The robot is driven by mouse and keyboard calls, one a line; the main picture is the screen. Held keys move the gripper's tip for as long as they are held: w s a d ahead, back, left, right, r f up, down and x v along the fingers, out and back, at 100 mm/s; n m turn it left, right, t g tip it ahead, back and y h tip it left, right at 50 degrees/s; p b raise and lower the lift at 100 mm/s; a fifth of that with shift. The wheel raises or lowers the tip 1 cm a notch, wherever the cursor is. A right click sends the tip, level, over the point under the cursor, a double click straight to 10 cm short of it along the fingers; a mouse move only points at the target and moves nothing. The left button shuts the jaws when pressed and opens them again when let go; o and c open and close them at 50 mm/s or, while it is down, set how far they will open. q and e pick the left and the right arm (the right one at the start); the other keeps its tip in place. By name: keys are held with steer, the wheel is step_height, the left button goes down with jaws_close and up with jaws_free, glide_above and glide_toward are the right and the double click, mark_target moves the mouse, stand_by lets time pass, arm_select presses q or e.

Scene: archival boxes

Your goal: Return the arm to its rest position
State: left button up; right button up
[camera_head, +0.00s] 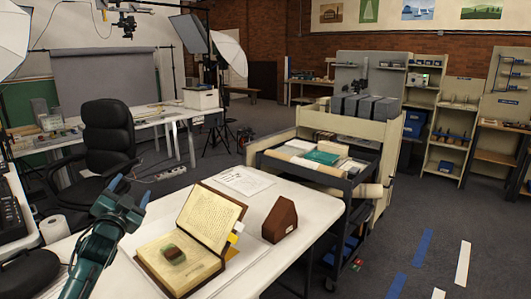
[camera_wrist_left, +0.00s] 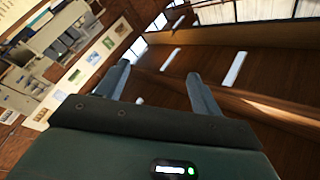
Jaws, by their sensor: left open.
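My left gripper (camera_head: 131,188) is raised over the left part of the white table in the head view. Its two fingers stand apart with nothing between them. In the left wrist view the gripper (camera_wrist_left: 160,85) is also open and empty, with the ceiling and upper walls beyond it. My right gripper is not in view.
An open book (camera_head: 215,222) with a small green and brown block (camera_head: 173,255) on its page lies on the white table (camera_head: 322,207). A brown house-shaped block (camera_head: 279,219) stands right of it. A black chair (camera_head: 106,140) and a loaded cart (camera_head: 343,175) stand beyond.

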arm_select(q)
steer(key=s+d+f+n+g+h, duration=0.1)
steer(key=s+d+f+g, duration=0.2)
steer(key=f, duration=0.4)
steer(key=s+d+f+n+g, duration=0.1)
steer(key=s+d+f+n, duration=0.15)
steer(key=s+f, duration=0.35)
steer(key=s+d+f+n+g+h, duration=0.1)
steer(key=s+d+f+g, duration=0.15)
steer(key=f, duration=0.55)
steer(key=s+d+f+g+h, duration=0.1)
steer(key=s+d+f, duration=0.2)
steer(key=s, duration=0.6)
steer(key=s+d+f+g+h, duration=0.1)
steer(key=s+d+f, duration=0.2)
steer(key=s, duration=0.6)
steer(key=s+d+f+g, duration=0.1)
steer(key=s+d+f, duration=0.3)
steer(key=s, duration=0.5)
steer(key=shift+s+d+h, duration=0.4)
steer(key=shift+d, duration=0.8)
steer(key=shift+f, duration=0.1)
